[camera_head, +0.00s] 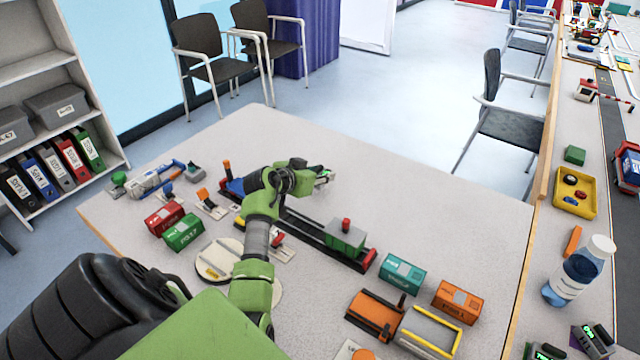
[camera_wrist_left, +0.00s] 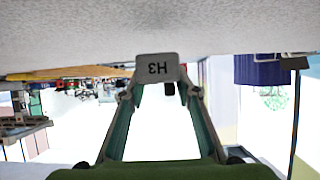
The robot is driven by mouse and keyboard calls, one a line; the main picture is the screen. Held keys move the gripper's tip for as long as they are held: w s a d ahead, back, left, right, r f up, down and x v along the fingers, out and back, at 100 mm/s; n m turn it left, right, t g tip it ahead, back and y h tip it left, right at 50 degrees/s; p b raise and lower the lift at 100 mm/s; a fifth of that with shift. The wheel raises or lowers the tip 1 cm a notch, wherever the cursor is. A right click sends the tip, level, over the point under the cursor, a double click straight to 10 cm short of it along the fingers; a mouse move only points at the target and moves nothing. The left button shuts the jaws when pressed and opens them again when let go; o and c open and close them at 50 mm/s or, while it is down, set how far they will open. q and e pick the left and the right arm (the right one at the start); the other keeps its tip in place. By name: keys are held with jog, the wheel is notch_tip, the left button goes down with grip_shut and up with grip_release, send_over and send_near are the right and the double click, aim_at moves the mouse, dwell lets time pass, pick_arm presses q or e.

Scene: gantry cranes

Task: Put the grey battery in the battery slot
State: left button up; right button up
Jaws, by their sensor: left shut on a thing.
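My left gripper (camera_head: 322,175) is above the far middle of the table, past the row of rail pieces. In the head view the gripper and arm largely hide the block. I cannot tell for certain which part on the table is the battery slot. My right gripper is not in view.
A dark rail (camera_head: 315,235) carries a green wagon (camera_head: 345,238). Red (camera_head: 165,218), green (camera_head: 184,233), teal (camera_head: 402,274) and orange (camera_head: 458,302) containers stand around it. A yellow-edged wagon (camera_head: 430,332) lies at the front right. The table's far right is clear.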

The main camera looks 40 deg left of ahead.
pick_arm(q)
jog(key=shift+w+a+f, duration=0.25)
jog(key=shift+w+f, duration=0.05)
jog(key=shift+f, duration=0.05)
notch_tip(320, 180, down, 4)
jog(key=shift+w+a+r+b, duration=0.1)
jog(key=shift+a+r+b, duration=0.05)
jog(key=shift+r+b, duration=0.15)
jog(key=o, duration=1.2)
jog(key=shift+f, duration=0.15)
jog(key=shift+o, duration=0.2)
